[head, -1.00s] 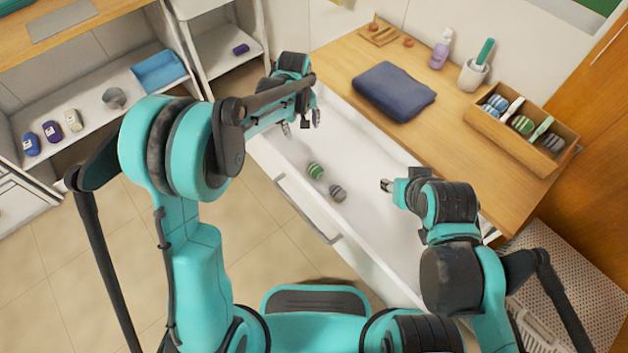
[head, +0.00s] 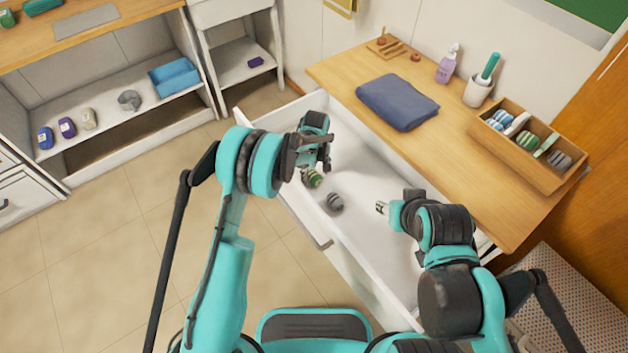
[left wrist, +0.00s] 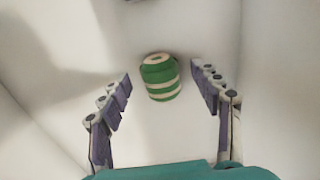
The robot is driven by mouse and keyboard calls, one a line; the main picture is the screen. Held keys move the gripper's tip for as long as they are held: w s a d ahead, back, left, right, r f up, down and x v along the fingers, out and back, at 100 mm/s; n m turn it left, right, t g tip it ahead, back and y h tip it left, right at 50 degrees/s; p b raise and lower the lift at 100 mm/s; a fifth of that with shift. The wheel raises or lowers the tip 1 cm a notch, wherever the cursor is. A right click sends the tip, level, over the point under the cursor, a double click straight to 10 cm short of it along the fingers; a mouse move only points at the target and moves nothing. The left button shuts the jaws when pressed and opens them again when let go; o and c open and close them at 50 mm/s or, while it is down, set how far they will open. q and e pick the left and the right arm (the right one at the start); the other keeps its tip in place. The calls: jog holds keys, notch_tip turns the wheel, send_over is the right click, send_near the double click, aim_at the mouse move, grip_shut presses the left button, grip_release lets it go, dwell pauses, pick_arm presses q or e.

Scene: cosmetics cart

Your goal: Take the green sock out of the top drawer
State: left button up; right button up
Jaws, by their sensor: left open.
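The green sock (head: 313,178) is rolled up, with green and cream stripes. It lies on the white floor of the open top drawer (head: 365,200). In the left wrist view the green sock (left wrist: 160,78) sits between and just beyond the tips of my open left gripper (left wrist: 165,85), not touched by either finger. In the head view my left gripper (head: 314,170) is over the drawer at the sock, and partly hides it. My right gripper (head: 382,208) is over the right part of the drawer, away from the sock; its opening is too small to judge.
A rolled grey sock (head: 335,201) lies in the drawer near the green one. The wooden top (head: 450,140) above holds a folded blue cloth (head: 397,102) and a wooden box (head: 530,165) with several rolled socks. The drawer walls stand close around my left gripper.

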pick_arm(q)
jog(key=shift+w+f, duration=0.1)
jog(key=shift+f, duration=0.85)
jog(key=shift+r, duration=0.1)
jog(key=shift+c, duration=0.3)
jog(key=c, duration=1)
jog(key=shift+r, duration=0.15)
